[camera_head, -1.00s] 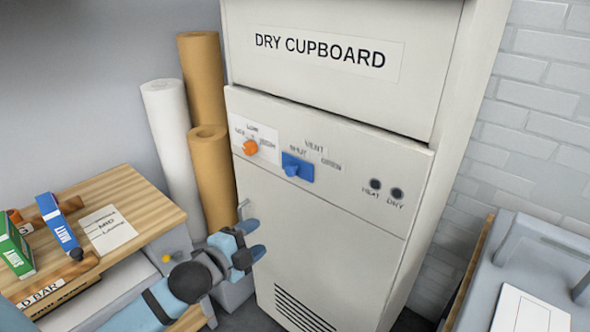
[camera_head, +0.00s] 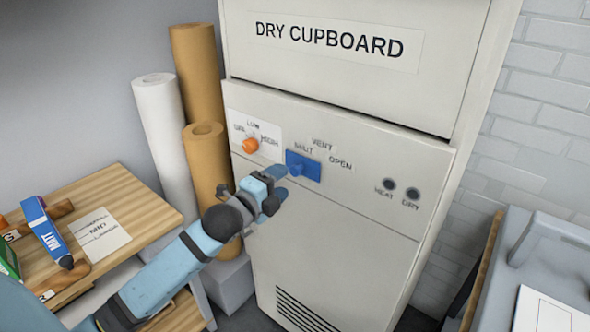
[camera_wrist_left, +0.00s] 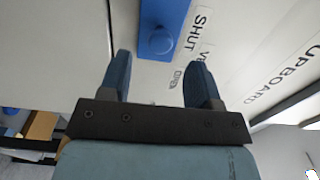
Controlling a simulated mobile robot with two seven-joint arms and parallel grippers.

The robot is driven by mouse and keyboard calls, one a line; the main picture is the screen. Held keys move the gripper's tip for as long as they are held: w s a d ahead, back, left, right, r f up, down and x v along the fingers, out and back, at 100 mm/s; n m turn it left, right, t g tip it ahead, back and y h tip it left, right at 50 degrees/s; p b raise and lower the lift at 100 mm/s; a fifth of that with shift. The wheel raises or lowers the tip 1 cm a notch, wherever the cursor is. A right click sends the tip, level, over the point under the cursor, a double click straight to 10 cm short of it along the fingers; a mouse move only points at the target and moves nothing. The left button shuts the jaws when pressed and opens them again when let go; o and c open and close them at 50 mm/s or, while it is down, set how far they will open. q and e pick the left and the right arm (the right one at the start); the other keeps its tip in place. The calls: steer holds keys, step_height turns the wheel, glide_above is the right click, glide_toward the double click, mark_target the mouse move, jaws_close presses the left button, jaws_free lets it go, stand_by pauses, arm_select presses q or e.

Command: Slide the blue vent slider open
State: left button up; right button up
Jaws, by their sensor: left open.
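The blue vent slider (camera_head: 304,166) is on the front panel of the dry cupboard (camera_head: 330,240), by the SHUT label and left of the OPEN label. It has a raised round knob, which shows in the left wrist view (camera_wrist_left: 157,40). My left gripper (camera_head: 281,180) is just below and left of the slider in the head view. In the left wrist view its two fingers (camera_wrist_left: 155,82) are open and empty, with the knob ahead of and between their lines, apart from them. My right gripper is not in view.
An orange knob (camera_head: 250,145) sits left of the slider; two dark round HEAT and DRY indicators (camera_head: 400,190) are to the right. Paper rolls (camera_head: 205,150) stand left of the cupboard. A wooden bench (camera_head: 130,200) is at left, a grey unit (camera_head: 530,260) at right.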

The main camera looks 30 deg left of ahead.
mark_target(293, 172)
arm_select(q)
steer(key=w, duration=0.6)
steer(key=shift+d, duration=0.25)
steer(key=shift+c, duration=0.4)
